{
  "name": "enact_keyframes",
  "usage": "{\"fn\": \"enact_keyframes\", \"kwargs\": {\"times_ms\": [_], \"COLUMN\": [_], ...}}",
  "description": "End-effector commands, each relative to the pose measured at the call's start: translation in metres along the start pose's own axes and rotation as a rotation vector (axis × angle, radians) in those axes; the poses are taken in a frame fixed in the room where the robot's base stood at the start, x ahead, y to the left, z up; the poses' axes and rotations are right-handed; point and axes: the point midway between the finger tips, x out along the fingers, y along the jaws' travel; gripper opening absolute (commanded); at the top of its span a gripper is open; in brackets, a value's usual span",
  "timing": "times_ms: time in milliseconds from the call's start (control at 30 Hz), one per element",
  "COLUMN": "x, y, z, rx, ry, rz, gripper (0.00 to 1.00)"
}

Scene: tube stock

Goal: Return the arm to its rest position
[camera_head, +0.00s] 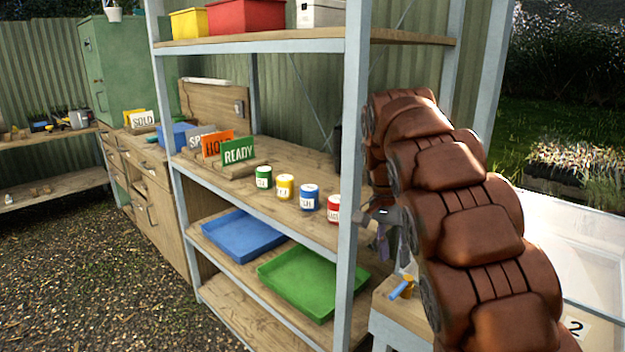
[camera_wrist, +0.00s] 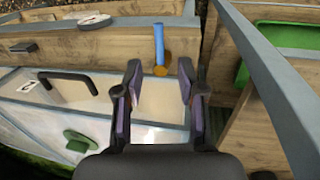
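My arm, in brown padded segments, curves up from the lower right of the head view and bends over at the top. My gripper (camera_head: 382,232) hangs at its end, in front of the right part of the shelf rack. In the wrist view my gripper (camera_wrist: 160,82) has its two dark, purple-lined fingers apart, with nothing held between them. A blue and orange item (camera_wrist: 158,45) shows beyond the fingertips; it also shows in the head view (camera_head: 401,289), on a wooden ledge below the gripper. The arm partly hides the gripper in the head view.
A grey shelf post (camera_head: 349,150) stands close left of the gripper. The shelf holds several labelled tubs (camera_head: 285,188) and a green READY sign (camera_head: 237,150). Blue (camera_head: 240,236) and green (camera_head: 310,278) trays lie below. A glass-topped box with a black handle (camera_wrist: 68,77) is under the gripper.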

Motion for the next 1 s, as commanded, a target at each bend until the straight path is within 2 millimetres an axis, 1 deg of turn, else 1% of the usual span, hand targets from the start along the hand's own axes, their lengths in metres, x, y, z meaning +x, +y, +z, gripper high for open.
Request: {"fn": "enact_keyframes", "kwargs": {"times_ms": [267, 367, 467, 700, 1000], "x": [-0.011, -0.014, -0.019, -0.021, -0.010], "y": [0.027, 0.041, 0.058, 0.104, 0.157], "z": [0.017, 0.026, 0.039, 0.078, 0.134], "rx": [-0.053, -0.083, -0.124, -0.247, -0.429], "ry": [-0.006, -0.011, -0.015, -0.030, -0.046], "rz": [-0.004, -0.006, -0.012, -0.031, -0.061], "gripper": [0.39, 0.39, 0.39, 0.39, 0.39]}}
